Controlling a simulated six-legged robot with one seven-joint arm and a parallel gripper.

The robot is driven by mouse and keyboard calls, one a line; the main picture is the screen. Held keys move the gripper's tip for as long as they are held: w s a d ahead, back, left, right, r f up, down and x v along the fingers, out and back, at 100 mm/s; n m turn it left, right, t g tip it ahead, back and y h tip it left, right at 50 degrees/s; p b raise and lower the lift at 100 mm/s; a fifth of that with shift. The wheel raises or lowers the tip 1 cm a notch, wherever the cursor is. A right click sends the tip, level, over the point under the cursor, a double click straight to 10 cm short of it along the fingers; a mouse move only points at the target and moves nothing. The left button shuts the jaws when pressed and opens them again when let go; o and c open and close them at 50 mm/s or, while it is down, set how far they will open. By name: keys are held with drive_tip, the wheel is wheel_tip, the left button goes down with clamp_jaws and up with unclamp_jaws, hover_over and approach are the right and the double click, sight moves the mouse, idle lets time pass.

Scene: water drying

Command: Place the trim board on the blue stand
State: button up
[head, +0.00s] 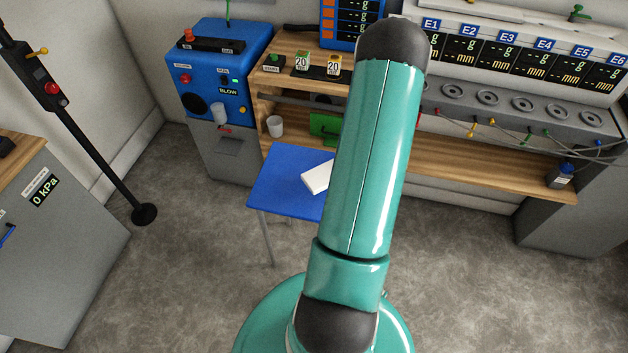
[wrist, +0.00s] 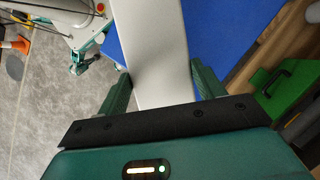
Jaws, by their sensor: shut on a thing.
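The trim board is a flat white piece; in the head view its left end (head: 317,178) shows over the blue stand, and my arm hides the rest. In the wrist view the board (wrist: 155,45) runs between the fingers of my gripper (wrist: 162,84), which is shut on it. The blue stand (head: 278,182) is a flat blue top on thin legs, and its surface also shows beside and beneath the board in the wrist view (wrist: 215,35). I cannot tell whether the board touches the stand. My gripper is hidden behind my arm in the head view.
A wooden bench (head: 470,150) with a cup (head: 275,126) and a green object (head: 325,127) stands behind the stand. A blue machine (head: 215,75) is at the back left. A black pole (head: 95,150) and grey cabinet (head: 60,250) are left. Floor around the stand's front is clear.

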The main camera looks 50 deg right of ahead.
drive_tip(key=w+a+f, duration=0.2)
drive_tip(key=w+f, duration=0.1)
drive_tip(key=w+a+f, duration=0.2)
drive_tip(key=w+f, duration=0.1)
drive_tip(key=w, duration=0.1)
drive_tip(key=w+a+f, duration=0.2)
drive_tip(key=w+f, duration=0.1)
drive_tip(key=w, duration=0.1)
drive_tip(key=shift+w, duration=0.1)
drive_tip(key=shift+w+f, duration=0.15)
drive_tip(key=shift+f, duration=0.05)
drive_tip(key=shift+w+a+f, duration=0.1)
drive_tip(key=shift+w+f, duration=0.05)
drive_tip(key=shift+f, duration=0.75)
drive_tip(key=shift+w+a+f, duration=0.1)
drive_tip(key=shift+f, duration=0.8)
drive_tip(key=o, duration=1.1)
drive_tip(key=shift+f, duration=0.15)
drive_tip(key=shift+o, duration=0.3)
